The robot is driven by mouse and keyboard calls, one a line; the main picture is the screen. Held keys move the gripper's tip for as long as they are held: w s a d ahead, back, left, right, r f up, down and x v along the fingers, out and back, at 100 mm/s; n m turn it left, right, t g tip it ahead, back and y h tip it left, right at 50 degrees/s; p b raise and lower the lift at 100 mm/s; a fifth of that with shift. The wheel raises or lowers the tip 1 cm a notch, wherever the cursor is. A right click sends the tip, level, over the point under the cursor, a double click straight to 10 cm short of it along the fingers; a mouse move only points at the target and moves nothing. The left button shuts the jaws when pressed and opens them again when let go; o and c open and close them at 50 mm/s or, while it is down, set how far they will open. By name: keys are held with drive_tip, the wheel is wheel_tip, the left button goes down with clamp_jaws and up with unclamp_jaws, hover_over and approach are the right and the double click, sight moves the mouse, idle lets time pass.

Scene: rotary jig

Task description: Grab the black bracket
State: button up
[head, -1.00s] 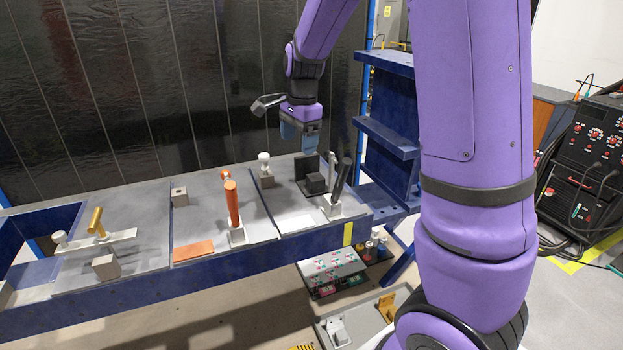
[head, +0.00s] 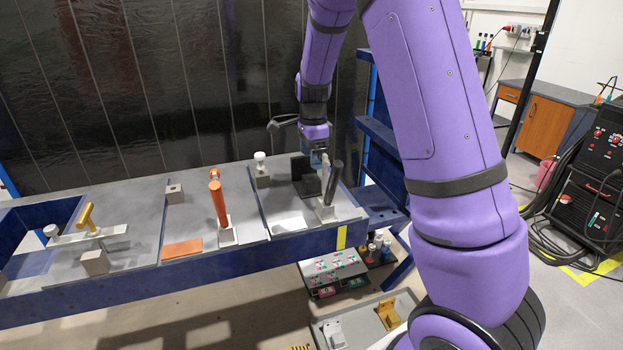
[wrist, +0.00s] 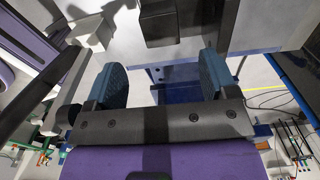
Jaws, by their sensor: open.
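The black bracket (head: 309,185) stands on the right grey plate of the blue bench in the head view, an upright plate with a block in front. Its dark block also shows at the top middle of the wrist view (wrist: 160,24). My gripper (head: 318,160), with blue fingers, is beside the bracket's upper right part in the head view. In the wrist view my gripper (wrist: 163,78) is open, with nothing between its fingers, and the bracket lies beyond the fingertips. Whether a finger touches it cannot be told.
A toggle clamp with a black handle (head: 333,180) stands close to the right of the bracket. A white-topped post (head: 261,168) stands to its left. An orange-handled clamp (head: 218,203) stands on the middle plate. Blue shelving (head: 388,140) rises to the right.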

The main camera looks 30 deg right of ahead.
sight(311, 178)
wheel_tip(311, 178, down, 4)
drive_tip(key=shift+r, duration=0.2)
drive_tip(key=shift+w+a+f, duration=0.1)
drive_tip(key=shift+a+f, duration=0.05)
drive_tip(key=shift+f, duration=2.45)
drive_tip(key=shift+r, duration=0.1)
drive_tip(key=c, duration=1.3)
